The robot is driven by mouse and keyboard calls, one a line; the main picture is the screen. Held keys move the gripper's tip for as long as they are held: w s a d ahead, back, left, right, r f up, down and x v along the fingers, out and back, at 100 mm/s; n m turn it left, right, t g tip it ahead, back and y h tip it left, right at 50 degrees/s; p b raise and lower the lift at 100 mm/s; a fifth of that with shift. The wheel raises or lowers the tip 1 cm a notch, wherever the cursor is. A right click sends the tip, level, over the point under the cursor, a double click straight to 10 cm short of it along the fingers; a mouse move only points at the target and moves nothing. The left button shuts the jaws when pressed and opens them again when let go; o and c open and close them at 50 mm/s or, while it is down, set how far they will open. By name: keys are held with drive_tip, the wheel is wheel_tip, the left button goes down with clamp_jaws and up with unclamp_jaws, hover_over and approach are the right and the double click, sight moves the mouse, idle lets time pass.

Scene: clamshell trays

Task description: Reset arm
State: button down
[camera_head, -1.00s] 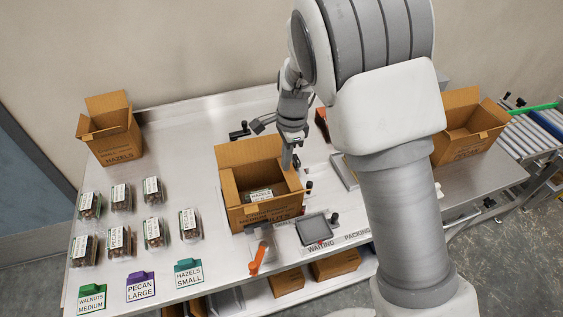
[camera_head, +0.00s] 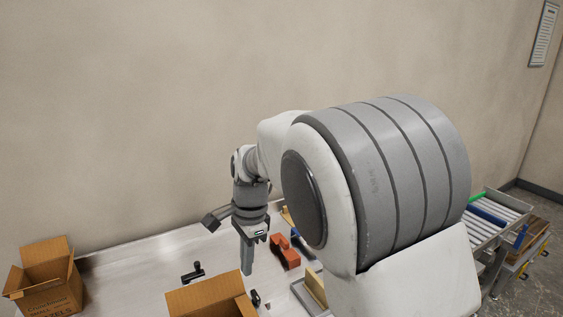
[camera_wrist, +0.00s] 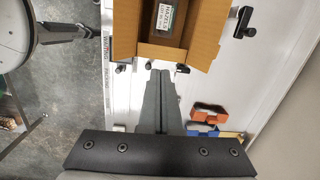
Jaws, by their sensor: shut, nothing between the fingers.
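My gripper (camera_head: 247,262) hangs pointing down above the metal table in the head view, behind and to the right of the near cardboard box (camera_head: 212,298). Its fingers are shut with nothing between them. In the wrist view the closed fingers (camera_wrist: 158,78) end just short of the wall of the same box (camera_wrist: 205,50). A clamshell tray with a white and green label (camera_wrist: 167,18) lies inside that box. In the head view the box's inside and lower part are cut off by the frame edge.
Another open cardboard box (camera_head: 45,277) stands at the left. A roller conveyor (camera_head: 497,212) is at the far right.

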drive_tip(key=s+d+r+n+t, duration=0.1)
drive_tip(key=s+d+r+n, duration=0.15)
drive_tip(key=d+r, duration=0.45)
drive_tip(key=s+d+r+n+t, duration=0.1)
drive_tip(key=s+d+n, duration=0.3)
drive_tip(key=s+d, duration=0.4)
drive_tip(key=s+d+r+n+t+h, duration=0.1)
drive_tip(key=s+d+r+n+t, duration=0.1)
drive_tip(key=s+d, duration=0.6)
drive_tip(key=shift+s+d+n+t, duration=0.15)
drive_tip(key=shift+s+n+t, duration=0.75)
drive_tip(key=shift+n, duration=0.35)
drive_tip(key=c, duration=1.5)
unclamp_jaws()
drive_tip(key=shift+c, duration=0.2)
